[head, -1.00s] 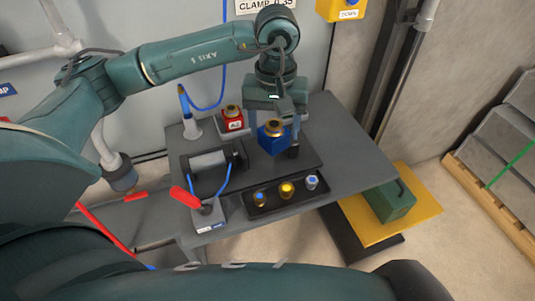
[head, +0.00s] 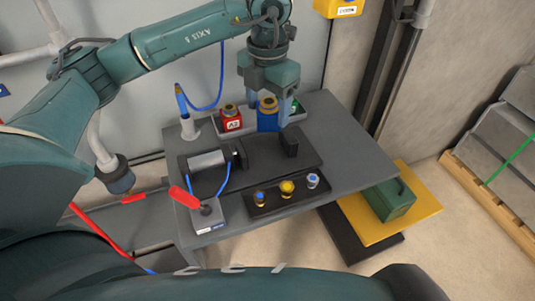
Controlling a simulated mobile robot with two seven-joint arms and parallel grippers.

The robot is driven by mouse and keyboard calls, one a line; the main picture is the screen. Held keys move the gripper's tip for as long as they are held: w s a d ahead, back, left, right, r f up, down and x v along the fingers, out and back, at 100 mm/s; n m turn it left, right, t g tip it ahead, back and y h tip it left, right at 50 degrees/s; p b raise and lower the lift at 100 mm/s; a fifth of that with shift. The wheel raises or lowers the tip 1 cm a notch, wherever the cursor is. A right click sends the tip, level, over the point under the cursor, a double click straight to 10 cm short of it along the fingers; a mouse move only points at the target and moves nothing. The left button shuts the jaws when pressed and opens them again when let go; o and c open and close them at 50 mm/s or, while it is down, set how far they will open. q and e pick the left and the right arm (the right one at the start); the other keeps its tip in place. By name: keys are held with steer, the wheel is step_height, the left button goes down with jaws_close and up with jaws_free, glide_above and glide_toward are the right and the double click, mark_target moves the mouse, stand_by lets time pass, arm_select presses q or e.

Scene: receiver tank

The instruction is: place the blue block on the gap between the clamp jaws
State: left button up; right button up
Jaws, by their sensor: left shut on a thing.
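The blue block (head: 267,122), with a brass-coloured round top, is between the fingers of my left gripper (head: 268,113), which is shut on it. It is at the tray (head: 243,130) behind the clamp; I cannot tell whether its underside touches the tray. The clamp has a dark jaw (head: 240,154) on the left, beside a grey cylinder, and a black jaw block (head: 290,143) on the right. The gap (head: 265,154) between them is empty. My right gripper is not in view.
A red block (head: 230,119) stands in the tray left of the blue block. A grey box (head: 207,214) with a red lever and a black panel (head: 286,190) with several knobs are in front of the clamp. The table's right side (head: 345,150) is clear.

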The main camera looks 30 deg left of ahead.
arm_select(q)
steer(key=n, duration=0.3)
steer(key=shift+w+a+r, duration=0.1)
steer(key=shift+w+a, duration=0.05)
glide_above(267, 155)
steer(key=shift+n, duration=0.3)
step_height(267, 155, down, 10)
steer(key=shift+r, duration=0.1)
steer(key=shift+f, duration=0.2)
steer(key=o, duration=0.9)
step_height(267, 155, up, 12)
steer(key=shift+r, duration=0.2)
steer(key=shift+f, duration=0.1)
